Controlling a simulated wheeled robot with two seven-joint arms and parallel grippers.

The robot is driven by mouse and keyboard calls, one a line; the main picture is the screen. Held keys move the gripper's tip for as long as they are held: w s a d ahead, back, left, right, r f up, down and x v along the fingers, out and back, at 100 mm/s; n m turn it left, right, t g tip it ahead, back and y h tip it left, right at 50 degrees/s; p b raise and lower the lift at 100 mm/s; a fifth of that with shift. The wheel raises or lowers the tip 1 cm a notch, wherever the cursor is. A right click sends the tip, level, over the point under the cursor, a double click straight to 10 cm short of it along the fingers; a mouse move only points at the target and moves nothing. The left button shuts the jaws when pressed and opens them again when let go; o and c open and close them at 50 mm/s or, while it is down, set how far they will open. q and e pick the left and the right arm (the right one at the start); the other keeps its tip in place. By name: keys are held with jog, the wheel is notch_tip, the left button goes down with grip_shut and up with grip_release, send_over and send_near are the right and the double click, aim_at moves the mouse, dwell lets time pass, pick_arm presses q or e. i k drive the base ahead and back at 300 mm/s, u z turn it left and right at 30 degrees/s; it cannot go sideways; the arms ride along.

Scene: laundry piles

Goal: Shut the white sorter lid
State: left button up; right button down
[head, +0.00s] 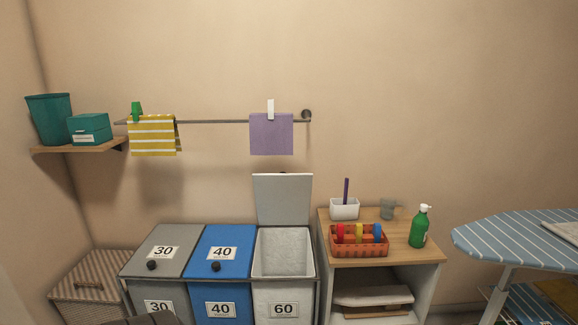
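The white sorter lid (283,200) stands raised, nearly upright, at the back of the white sorter bin (283,310), which bears a label with 60. The bin's opening faces up and its pale inside shows; I see nothing lying in it. Neither of my grippers is in the head view. A dark shape at the bottom edge, in front of the grey bin, is too cut off to make out.
Beside the white bin stand the blue bin (222,245) and the grey bin (165,248), both with lids down. A wooden-topped cabinet (405,256) with an orange caddy (359,247) stands at right. A rail (215,121) with hanging cloths runs above. An ironing board (525,235) is far right.

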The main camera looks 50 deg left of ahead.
aim_at(283, 197)
jog(key=u, duration=0.5)
jog(key=i, duration=0.85)
jog(key=u, duration=1.5)
jog(key=i, duration=0.65)
jog(key=u, duration=0.5)
